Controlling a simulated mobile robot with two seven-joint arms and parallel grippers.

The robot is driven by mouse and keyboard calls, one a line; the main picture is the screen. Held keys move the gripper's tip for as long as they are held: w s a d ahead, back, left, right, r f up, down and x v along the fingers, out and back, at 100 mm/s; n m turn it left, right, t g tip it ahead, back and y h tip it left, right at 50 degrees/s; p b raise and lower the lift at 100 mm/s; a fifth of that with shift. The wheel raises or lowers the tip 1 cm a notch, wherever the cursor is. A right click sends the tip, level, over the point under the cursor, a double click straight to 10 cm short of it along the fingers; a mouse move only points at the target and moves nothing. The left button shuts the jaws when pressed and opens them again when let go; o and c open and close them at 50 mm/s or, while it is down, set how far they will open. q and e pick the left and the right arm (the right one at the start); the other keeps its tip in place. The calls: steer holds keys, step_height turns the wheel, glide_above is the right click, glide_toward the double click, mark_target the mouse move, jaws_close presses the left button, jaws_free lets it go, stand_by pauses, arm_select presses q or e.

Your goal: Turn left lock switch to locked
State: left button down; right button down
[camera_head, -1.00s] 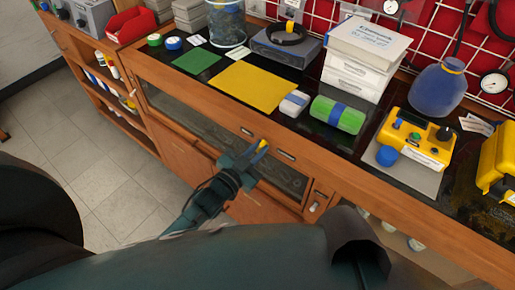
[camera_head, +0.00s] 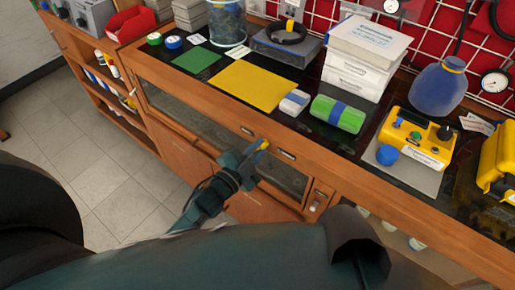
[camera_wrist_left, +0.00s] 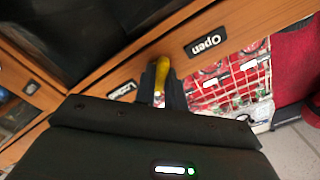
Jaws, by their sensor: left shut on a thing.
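The yellow lock switch (camera_head: 264,145) is on the wooden front rail of the bench, between two small dark label plates. My left gripper (camera_head: 256,154) reaches up to it from below and is shut on it. In the left wrist view the yellow switch (camera_wrist_left: 163,72) sits between the dark fingers (camera_wrist_left: 162,88), which hide part of it. The "Open" label (camera_wrist_left: 206,43) is to its upper right and the "Locked" label (camera_wrist_left: 122,90) to its left. The switch handle stands roughly upright in that view, with its tip near neither label. My right gripper is not in view.
The wooden bench (camera_head: 200,105) has a glass-fronted cabinet under the rail. A yellow mat (camera_head: 254,85), a green roll (camera_head: 338,113), white boxes (camera_head: 365,60) and a yellow regulator box (camera_head: 416,135) are on top. Open floor (camera_head: 90,160) lies to the left.

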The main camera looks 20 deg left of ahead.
arm_select(q)
steer(key=c, duration=1.5)
jaws_free()
steer(key=shift+o, duration=0.2)
steer(key=shift+s, duration=0.1)
steer(key=b+v, duration=0.1)
steer(key=v, duration=1.2)
